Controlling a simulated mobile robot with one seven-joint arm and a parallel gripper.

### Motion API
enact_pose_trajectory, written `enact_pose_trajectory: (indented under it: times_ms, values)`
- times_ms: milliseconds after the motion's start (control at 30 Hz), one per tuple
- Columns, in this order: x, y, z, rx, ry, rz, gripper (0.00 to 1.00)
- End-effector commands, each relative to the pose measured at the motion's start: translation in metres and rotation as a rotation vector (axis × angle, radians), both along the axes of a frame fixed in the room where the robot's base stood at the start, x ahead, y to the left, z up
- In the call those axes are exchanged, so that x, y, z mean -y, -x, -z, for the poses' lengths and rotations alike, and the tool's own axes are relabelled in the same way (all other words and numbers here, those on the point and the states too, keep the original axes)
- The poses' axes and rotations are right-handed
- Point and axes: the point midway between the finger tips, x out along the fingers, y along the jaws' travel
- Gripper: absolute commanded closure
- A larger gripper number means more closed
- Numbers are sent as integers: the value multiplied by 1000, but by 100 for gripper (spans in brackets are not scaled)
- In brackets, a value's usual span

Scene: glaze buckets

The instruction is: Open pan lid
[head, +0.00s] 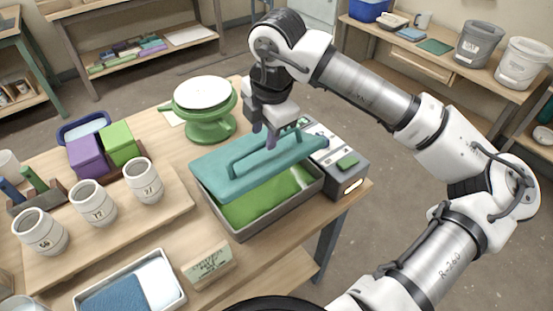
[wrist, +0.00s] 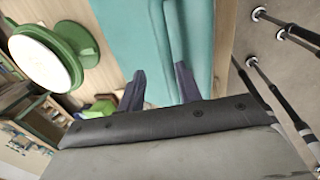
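The teal pan lid (head: 240,178), with a raised bar handle (head: 245,153), is above the rear part of a grey rectangular pan (head: 283,215). The lid sits up and back from the pan's front rim, and green contents (head: 250,208) show in front of it. My gripper (head: 266,138) is at the handle toward its right end, one finger on each side, and looks shut on it. In the wrist view the lid (wrist: 120,30) spans the top middle, with my two dark fingertips (wrist: 160,85) astride the handle. The exact finger contact is hard to see.
A grey box with a green button (head: 347,161) stands right of the pan. A green banding wheel (head: 207,120) is behind. White cups (head: 92,203) stand on a board at left. A labelled block (head: 208,266) and a white tray (head: 168,280) are in front.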

Motion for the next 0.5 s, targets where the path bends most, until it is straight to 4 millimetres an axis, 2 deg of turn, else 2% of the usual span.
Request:
enact_pose_trajectory:
  times_ms: [233,500]
  values:
    - [17,24,29,-2,-3,0,66]
    - [25,34,51,-2,0,1,66]
